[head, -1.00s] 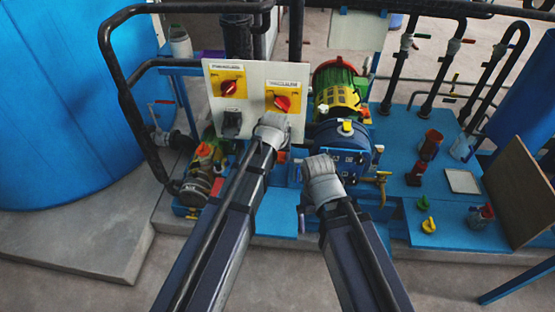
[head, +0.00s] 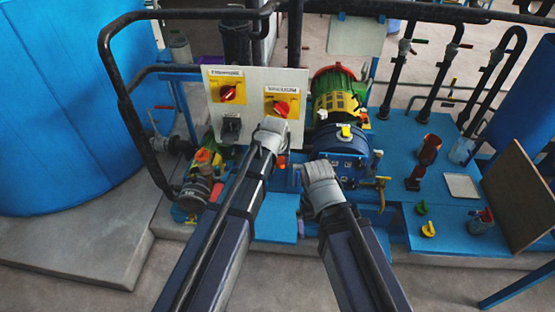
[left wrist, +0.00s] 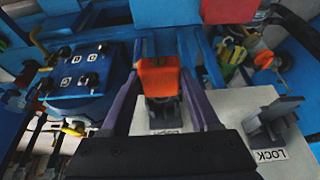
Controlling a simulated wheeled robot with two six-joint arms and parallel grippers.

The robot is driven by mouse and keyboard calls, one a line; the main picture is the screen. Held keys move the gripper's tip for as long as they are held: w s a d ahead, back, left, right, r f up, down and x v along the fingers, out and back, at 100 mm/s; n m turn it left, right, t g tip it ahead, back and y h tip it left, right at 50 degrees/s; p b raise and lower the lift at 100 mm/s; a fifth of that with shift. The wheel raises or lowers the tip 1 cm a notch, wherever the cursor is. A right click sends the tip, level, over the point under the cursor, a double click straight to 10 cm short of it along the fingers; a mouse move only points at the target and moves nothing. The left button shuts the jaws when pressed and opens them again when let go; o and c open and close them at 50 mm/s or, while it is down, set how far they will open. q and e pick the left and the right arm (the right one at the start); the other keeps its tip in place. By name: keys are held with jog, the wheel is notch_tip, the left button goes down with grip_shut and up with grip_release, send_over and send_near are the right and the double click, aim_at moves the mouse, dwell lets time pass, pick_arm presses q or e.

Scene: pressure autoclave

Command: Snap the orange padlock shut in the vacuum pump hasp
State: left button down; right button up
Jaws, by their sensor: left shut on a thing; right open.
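The orange padlock (left wrist: 160,78) sits between the fingers of my left gripper (left wrist: 162,90) in the left wrist view, in front of the white panel. A small orange patch of it (head: 282,162) shows below the gripper in the head view. My left gripper (head: 276,150) is shut on it at the panel's lower right, under the vacuum pump switch (head: 281,108).
The white panel (head: 254,82) carries a second red switch (head: 228,92) with a grey hasp (head: 231,124) below; this hasp (left wrist: 275,120) shows beside a LOCK label. The blue pump (head: 341,145) stands close right.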

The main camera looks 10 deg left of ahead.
pick_arm(q)
jog(key=shift+w, duration=2.7)
dwell(0.8)
jog(key=shift+c, duration=0.2)
grip_release()
jog(key=shift+r, duration=0.1)
jog(key=p+v, duration=0.7)
jog(key=shift+s+r, duration=0.2)
jog(key=shift+r, duration=0.2)
jog(key=shift+f, duration=0.15)
